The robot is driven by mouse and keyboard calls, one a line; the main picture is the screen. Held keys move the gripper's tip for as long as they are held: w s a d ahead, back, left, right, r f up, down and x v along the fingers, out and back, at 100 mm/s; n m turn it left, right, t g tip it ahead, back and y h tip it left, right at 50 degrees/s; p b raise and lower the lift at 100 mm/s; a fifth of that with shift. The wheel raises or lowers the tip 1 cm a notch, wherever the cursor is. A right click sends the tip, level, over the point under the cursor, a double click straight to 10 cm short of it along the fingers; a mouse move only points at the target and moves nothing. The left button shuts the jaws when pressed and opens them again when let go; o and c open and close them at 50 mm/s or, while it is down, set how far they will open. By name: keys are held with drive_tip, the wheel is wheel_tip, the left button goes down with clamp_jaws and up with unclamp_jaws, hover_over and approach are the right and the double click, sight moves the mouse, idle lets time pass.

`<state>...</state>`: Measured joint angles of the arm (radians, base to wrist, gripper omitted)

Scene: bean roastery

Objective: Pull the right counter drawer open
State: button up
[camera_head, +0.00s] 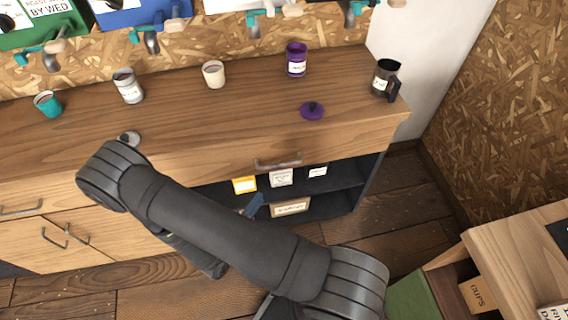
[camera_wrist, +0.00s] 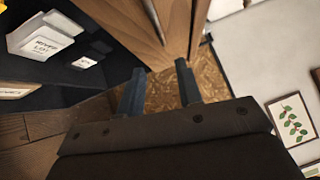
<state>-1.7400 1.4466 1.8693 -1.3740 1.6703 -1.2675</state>
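The right counter drawer (camera_head: 225,168) is a wooden front just under the countertop and looks closed. Its metal bar handle (camera_head: 278,162) sits on that front. In the wrist view, the drawer front (camera_wrist: 120,20) is at the top, with the handle (camera_wrist: 153,18) as a thin bar running down toward the space between my fingers. My gripper (camera_wrist: 160,86) is open and empty, its two fingers apart from the handle. In the head view, a blue finger part of my gripper (camera_head: 253,205) shows below the handle, in front of the open shelf; the rest is hidden behind my arm.
The open shelf (camera_head: 335,180) below the drawer holds labelled bags and boxes. Several cups stand on the countertop (camera_head: 180,115), with a purple lid (camera_head: 312,111) and a dark mug (camera_head: 385,79) near its right end. A wooden cabinet (camera_head: 515,255) stands at the lower right. Floor between is clear.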

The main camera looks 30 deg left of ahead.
sight(284, 164)
drive_tip(key=w, duration=0.5)
drive_tip(key=w+r, duration=0.1)
drive_tip(key=w, duration=0.4)
drive_tip(key=w+r, duration=0.1)
drive_tip(key=w, duration=0.4)
drive_tip(key=shift+w, duration=0.1)
drive_tip(key=shift+c, duration=0.4)
clamp_jaws()
